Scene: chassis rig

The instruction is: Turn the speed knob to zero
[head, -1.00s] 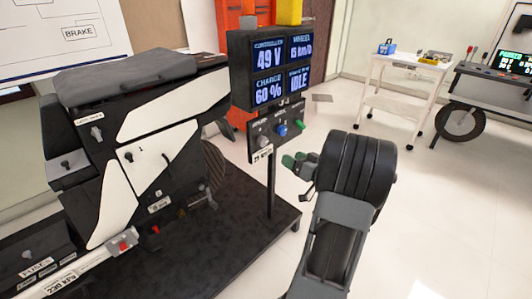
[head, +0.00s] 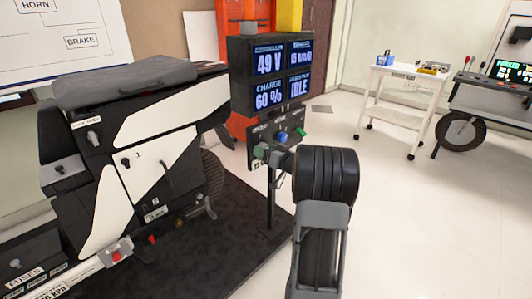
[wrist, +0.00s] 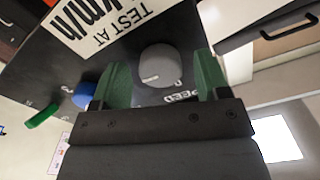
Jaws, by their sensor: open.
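The speed knob (wrist: 158,66) is round and grey, on a dark panel, with a partly covered "SPEED" label beside it in the wrist view. My gripper (wrist: 163,80) is open, with one green fingertip on each side of the knob. I see gaps between the fingertips and the knob, so it does not look gripped. In the head view my gripper (head: 267,155) is at the left end of the control panel (head: 284,150) and largely hides the grey knob.
A blue knob (head: 282,137) and a green lever (head: 300,132) sit to the right on the panel. The display (head: 270,75) above reads 49 V, 60 % and IDLE. The motorcycle-like rig (head: 150,140) stands left. Floor on the right is clear before a white cart (head: 410,75).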

